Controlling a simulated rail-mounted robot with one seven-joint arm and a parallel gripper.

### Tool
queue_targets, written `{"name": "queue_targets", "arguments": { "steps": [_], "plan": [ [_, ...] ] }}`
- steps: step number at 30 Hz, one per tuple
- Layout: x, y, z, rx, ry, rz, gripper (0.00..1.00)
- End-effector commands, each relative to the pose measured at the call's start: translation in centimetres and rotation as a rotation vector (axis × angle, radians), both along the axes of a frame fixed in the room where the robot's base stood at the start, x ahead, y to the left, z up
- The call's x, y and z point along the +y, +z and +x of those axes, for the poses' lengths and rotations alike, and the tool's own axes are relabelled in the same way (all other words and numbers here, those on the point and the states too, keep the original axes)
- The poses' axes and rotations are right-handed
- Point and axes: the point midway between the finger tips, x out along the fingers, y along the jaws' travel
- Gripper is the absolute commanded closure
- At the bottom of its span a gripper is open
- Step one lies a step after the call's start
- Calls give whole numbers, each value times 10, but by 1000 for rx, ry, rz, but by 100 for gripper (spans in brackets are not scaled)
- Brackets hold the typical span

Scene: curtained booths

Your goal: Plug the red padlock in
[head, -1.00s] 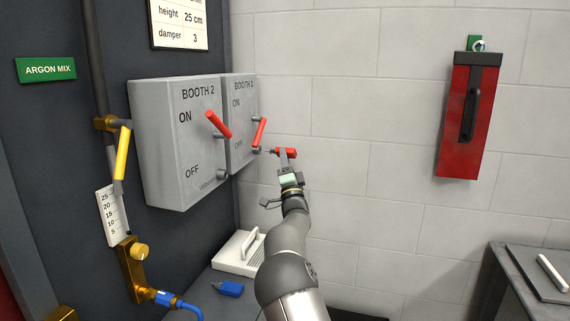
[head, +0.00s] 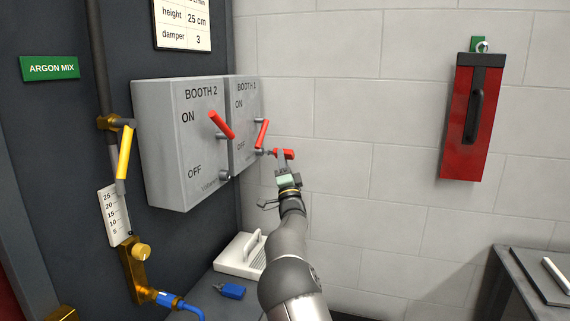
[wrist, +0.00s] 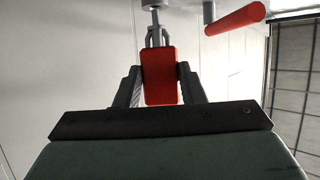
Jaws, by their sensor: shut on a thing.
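The red padlock (head: 284,154) is held in my gripper (head: 286,160), in front of the right-hand switch box. In the wrist view the padlock (wrist: 160,76) sits between the two fingers of my gripper (wrist: 160,88), which are shut on its sides. Its grey shackle points away from me, toward a round grey fitting (wrist: 153,4) on the box. The shackle's end appears at or very close to that fitting; I cannot tell whether it is inserted. The right-hand box (head: 245,110) has a red lever (head: 262,133) and a grey fitting (head: 259,152) below it.
The BOOTH 2 box (head: 178,150) with its red lever (head: 221,124) stands to the left. A blue tag-like object (head: 231,291) and a white slatted object (head: 240,256) lie on the bench below. A red holder (head: 473,120) hangs on the right wall. The wall between is clear.

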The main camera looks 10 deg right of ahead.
Motion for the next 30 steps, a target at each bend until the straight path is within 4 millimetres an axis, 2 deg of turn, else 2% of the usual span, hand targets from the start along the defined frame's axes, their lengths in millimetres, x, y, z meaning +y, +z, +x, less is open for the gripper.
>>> {"name": "queue_targets", "arguments": {
  "steps": [19, 20, 22, 30],
  "plan": [
    [15, 0, 7, -2, 2, 1, 91],
    [15, 0, 7, -1, 1, 1, 58],
    [15, 1, 7, -1, 1, 1, 39],
    [15, -1, 7, 0, 1, 1, 38]
  ]
}}
